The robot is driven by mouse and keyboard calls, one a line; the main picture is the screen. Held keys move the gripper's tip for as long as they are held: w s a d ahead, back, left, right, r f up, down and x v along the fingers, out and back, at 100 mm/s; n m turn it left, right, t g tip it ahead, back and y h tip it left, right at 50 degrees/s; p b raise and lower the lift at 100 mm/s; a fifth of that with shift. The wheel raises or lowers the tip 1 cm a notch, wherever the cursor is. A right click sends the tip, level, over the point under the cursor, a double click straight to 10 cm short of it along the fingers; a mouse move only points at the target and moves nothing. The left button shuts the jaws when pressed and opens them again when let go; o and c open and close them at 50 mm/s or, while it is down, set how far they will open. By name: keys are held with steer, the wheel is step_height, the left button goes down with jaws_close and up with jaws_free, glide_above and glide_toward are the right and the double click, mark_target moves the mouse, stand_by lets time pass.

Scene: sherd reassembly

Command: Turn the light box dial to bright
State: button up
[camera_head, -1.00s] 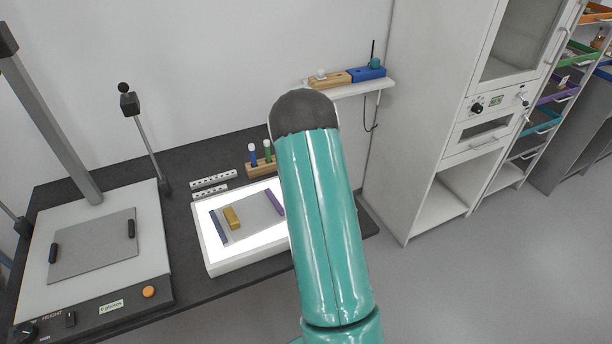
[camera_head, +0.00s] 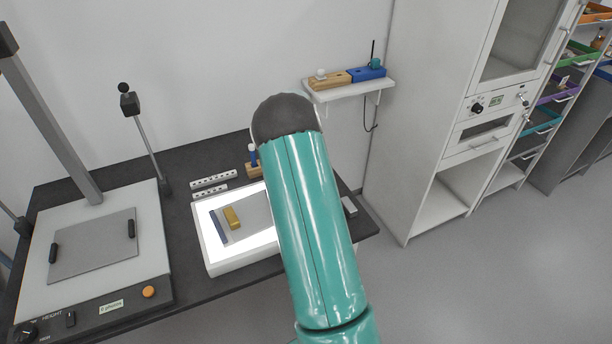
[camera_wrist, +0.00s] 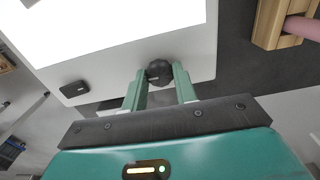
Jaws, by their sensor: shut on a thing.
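The light box (camera_head: 212,262) sits on the dark bench, its top panel glowing white. Its glowing panel (camera_wrist: 110,25) also fills the upper left of the wrist view. A round black dial (camera_wrist: 159,70) is on the box's pale side face. My gripper (camera_wrist: 160,80) has its two teal fingers on either side of the dial and is shut on it. A black rocker-like piece (camera_wrist: 74,89) is on the same face, left of the dial. In the head view my teal arm hides the dial, the gripper and the box's right part.
A wooden rack (camera_wrist: 269,22) stands close to the right of my gripper. A copy stand (camera_head: 150,240) occupies the bench's left.

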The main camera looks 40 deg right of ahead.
stand_by(0.3)
steer(key=o, duration=1)
steer(key=shift+c, duration=0.2)
steer(key=shift+r, duration=0.1)
step_height(320, 180, up, 14)
steer(key=shift+f, duration=0.2)
